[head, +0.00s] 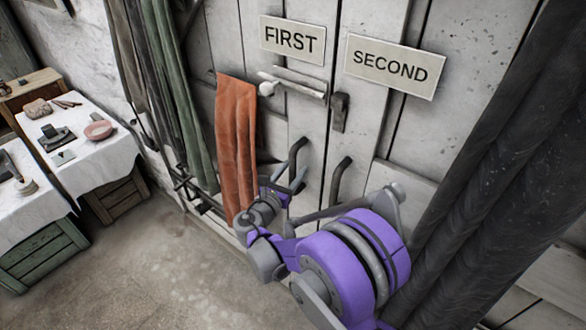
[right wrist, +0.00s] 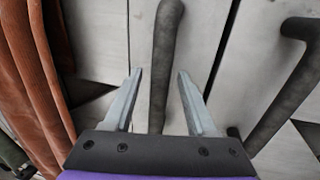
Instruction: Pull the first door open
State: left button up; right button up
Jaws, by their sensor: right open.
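The first door (head: 308,118) is pale wood and looks shut, with a "FIRST" sign (head: 292,40). Its dark bar handle (head: 296,158) stands upright low on the door. My right gripper (head: 284,182) is open at this handle. In the right wrist view the handle (right wrist: 166,50) runs between the two open fingers (right wrist: 159,76), with gaps on both sides; its lower end is partly hidden by the gripper. I cannot tell whether a finger touches it. A pale bolt (head: 300,83) with a white knob crosses the door above. My left gripper is not in view.
The second door, with its "SECOND" sign (head: 390,67) and dark handle (head: 339,180), adjoins on the right. An orange cloth (head: 236,140) hangs just left of the handle. Dark drapes (head: 490,150) hang at right. Tables with white cloths (head: 95,165) stand left; floor between is clear.

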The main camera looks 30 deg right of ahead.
jog(key=shift+w+d, duration=0.15)
jog(key=shift+c, duration=0.2)
grip_shut()
jog(key=shift+d, duration=0.1)
dwell(1.1)
